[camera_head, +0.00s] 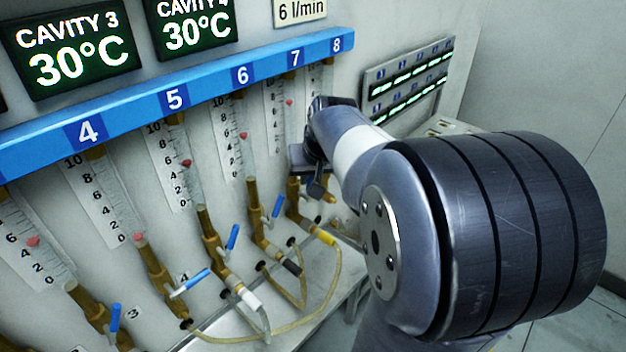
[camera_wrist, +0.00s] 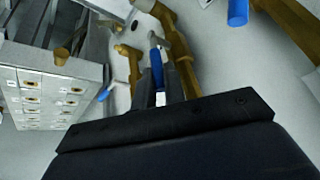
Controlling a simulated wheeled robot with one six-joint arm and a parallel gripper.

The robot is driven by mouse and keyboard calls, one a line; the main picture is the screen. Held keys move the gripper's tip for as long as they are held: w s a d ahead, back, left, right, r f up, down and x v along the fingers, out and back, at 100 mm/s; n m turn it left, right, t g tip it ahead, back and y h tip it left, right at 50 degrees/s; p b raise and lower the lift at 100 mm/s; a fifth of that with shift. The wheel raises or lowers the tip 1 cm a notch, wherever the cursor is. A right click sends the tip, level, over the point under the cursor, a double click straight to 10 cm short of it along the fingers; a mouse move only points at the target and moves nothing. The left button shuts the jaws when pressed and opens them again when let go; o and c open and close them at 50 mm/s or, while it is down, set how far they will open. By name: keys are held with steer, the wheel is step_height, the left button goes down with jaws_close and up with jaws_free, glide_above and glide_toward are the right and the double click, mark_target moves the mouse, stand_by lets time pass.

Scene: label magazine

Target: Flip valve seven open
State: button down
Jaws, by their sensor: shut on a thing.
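Valve seven is the brass valve (camera_head: 293,190) below the tube labelled 7, under the blue rail. In the head view my gripper (camera_head: 314,178) is beside it and hides its handle. In the wrist view my gripper (camera_wrist: 159,78) is shut, with a blue lever handle (camera_wrist: 156,58) between its two fingers. A brass valve body (camera_wrist: 182,55) is just beyond the fingers. The lever's exact angle to the valve is hard to tell.
The neighbouring valve's blue handle (camera_head: 278,206) is close on the left. In the wrist view another blue handle (camera_wrist: 237,12) is at upper right, and a grey-white cabinet (camera_wrist: 45,95) is at left.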

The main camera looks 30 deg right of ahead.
steer(key=shift+s+a+h+b, duration=0.15)
steer(key=shift+a+h+b, duration=0.15)
steer(key=shift+h+b, duration=0.2)
steer(key=c, duration=1.8)
jaws_free()
steer(key=shift+o, duration=0.2)
steer(key=v, duration=1)
steer(key=shift+s+r, duration=0.25)
steer(key=shift+s, duration=0.1)
steer(key=shift+a, duration=0.1)
